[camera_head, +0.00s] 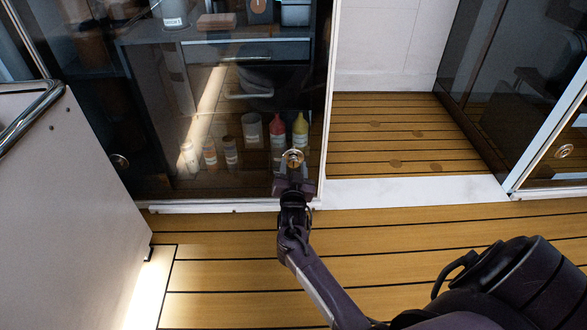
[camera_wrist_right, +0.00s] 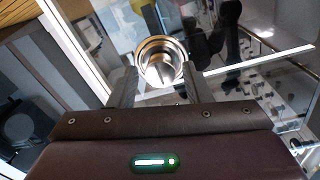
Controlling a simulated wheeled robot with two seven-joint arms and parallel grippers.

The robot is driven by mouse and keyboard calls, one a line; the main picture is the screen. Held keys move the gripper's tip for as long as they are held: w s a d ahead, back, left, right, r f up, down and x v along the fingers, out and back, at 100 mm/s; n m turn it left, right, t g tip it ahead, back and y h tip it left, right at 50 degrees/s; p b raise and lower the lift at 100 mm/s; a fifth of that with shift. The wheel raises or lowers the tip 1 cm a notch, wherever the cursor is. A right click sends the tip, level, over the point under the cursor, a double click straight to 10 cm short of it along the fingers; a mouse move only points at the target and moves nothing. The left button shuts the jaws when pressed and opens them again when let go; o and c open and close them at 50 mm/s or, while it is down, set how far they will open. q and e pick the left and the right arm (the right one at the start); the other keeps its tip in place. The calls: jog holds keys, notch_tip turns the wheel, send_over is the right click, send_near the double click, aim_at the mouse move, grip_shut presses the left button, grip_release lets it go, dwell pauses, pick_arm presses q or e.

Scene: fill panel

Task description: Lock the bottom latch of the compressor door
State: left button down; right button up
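The dark glass compressor door (camera_head: 220,110) stands at the upper left of the head view, with a pale frame along its bottom and right edges. A round metal latch (camera_head: 292,157) sits low on the glass near the right edge; in the right wrist view it is a shiny ring (camera_wrist_right: 162,62) with a recessed centre. My right gripper (camera_head: 293,176) is at this latch. In the wrist view its two fingers are apart, one on each side of the ring, and I cannot tell whether they touch it. My left gripper is not in view.
Another round latch (camera_head: 119,161) is on the glass at left, and one (camera_head: 565,151) on the right-hand glass door. Several bottles, one red (camera_head: 277,132), show behind the glass. A white panel with a chrome rail (camera_head: 35,113) stands at left. The plank floor (camera_head: 430,225) is clear.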

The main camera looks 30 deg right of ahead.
jog(key=c, duration=0.8)
jog(key=shift+o, duration=0.2)
